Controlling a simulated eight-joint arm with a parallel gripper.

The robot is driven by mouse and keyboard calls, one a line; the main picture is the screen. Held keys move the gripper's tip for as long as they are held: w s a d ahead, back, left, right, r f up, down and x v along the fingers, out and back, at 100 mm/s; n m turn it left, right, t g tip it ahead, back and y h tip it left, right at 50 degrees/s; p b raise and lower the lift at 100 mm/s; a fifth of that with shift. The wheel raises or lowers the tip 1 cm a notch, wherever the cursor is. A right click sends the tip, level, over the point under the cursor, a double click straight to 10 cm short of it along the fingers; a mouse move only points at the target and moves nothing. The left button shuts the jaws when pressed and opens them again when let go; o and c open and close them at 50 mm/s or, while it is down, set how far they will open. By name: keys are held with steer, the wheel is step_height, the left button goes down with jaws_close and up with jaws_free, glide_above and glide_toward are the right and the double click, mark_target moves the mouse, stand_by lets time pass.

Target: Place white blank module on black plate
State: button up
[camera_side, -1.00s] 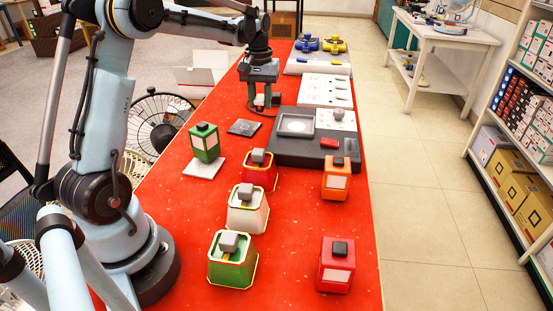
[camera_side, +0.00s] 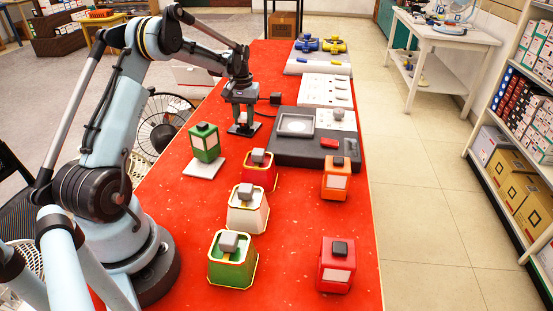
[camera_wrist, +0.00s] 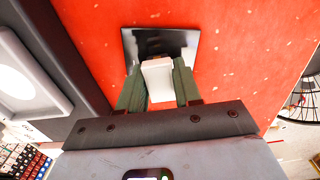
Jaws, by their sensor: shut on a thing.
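The white blank module (camera_wrist: 157,82) is a small white block held between the two dark green fingers of my gripper (camera_wrist: 157,72) in the wrist view. In the side view my gripper (camera_side: 243,122) points straight down at the black plate (camera_side: 234,130), and the module is mostly hidden between the fingers. The black plate (camera_wrist: 180,42) is a flat, shiny dark square on the red table, right below the module in the wrist view. I cannot tell whether the module touches the plate.
A green module (camera_side: 204,142) on a white plate (camera_side: 202,171) stands left of centre. A dark grey station (camera_side: 287,155) lies right of my gripper. Red, white, green and orange modules stand nearer on the red table (camera_side: 285,235). A small dark box (camera_side: 276,98) is behind the gripper.

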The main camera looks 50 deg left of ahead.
mark_target(244, 116)
steer(key=shift+f, duration=0.1)
steer(key=o, duration=1)
step_height(244, 116, up, 12)
steer(key=d+r+m+t, duration=0.2)
steer(key=d+r, duration=0.2)
steer(key=d, duration=0.5)
steer(key=shift+s+d+f+m+t, duration=0.6)
steer(key=shift+s+d+m+t, duration=0.4)
steer(key=shift+s+d, duration=1.85)
steer(key=shift+s+d+f+m+t, duration=0.65)
steer(key=shift+s+d+m, duration=0.75)
steer(key=shift+d, duration=2.9)
steer(key=shift+s+d+f+m+t, duration=0.5)
steer(key=shift+s+d+m+t, duration=0.55)
steer(key=shift+s+d, duration=1.8)
